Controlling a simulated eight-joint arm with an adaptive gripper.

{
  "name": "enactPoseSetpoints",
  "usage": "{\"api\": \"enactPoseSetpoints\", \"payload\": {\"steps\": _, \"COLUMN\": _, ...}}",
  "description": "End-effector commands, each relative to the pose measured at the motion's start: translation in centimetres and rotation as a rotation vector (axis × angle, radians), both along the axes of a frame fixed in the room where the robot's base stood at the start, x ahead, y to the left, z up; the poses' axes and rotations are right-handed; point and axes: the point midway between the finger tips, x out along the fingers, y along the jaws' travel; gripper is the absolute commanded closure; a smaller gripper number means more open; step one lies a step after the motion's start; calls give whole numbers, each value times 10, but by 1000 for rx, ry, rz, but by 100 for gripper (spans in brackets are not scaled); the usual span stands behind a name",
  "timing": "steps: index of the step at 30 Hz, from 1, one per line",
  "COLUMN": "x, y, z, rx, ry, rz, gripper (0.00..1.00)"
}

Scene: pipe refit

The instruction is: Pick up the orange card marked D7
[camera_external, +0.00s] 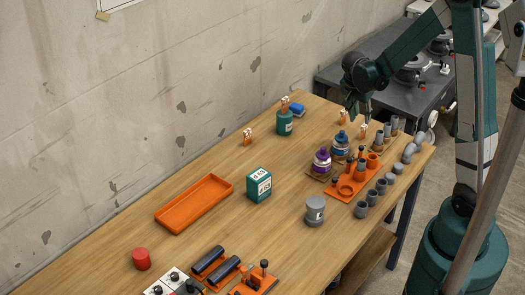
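Several small orange-and-white cards stand on the wooden table. One card (247,135) is at the left near the wall side. A second card (285,103) shows at the top of a teal bottle (285,124). A third card (343,117) and a fourth card (362,131) are at the right, near my gripper. Their markings are too small to read, so I cannot tell which is D7. My gripper (358,111) points down over the far right part of the table, close to the third and fourth cards. Its fingers are small and dark; I cannot tell whether they are apart.
Purple (322,160) and blue (340,146) bottles, an orange fixture (345,190) and grey pipe pieces (382,186) crowd the right side. An orange tray (195,202), a green box (259,185) and a grey canister (315,210) stand nearer.

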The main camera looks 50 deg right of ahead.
Motion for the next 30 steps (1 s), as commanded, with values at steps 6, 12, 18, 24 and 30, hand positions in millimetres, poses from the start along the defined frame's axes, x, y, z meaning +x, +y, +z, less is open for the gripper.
{"api": "enactPoseSetpoints", "payload": {"steps": 6, "x": -1, "y": -12, "z": -8, "rx": -6, "ry": 2, "rz": -53, "gripper": 72}}
{"api": "enactPoseSetpoints", "payload": {"steps": 12, "x": -1, "y": -13, "z": -10, "rx": -7, "ry": 4, "rz": -58, "gripper": 72}}
{"api": "enactPoseSetpoints", "payload": {"steps": 18, "x": -1, "y": -13, "z": -10, "rx": -6, "ry": 3, "rz": -57, "gripper": 72}}
{"api": "enactPoseSetpoints", "payload": {"steps": 24, "x": -1, "y": -17, "z": -20, "rx": -6, "ry": 4, "rz": -58, "gripper": 72}}
{"api": "enactPoseSetpoints", "payload": {"steps": 30, "x": -2, "y": -22, "z": -32, "rx": -6, "ry": 3, "rz": -57, "gripper": 72}}
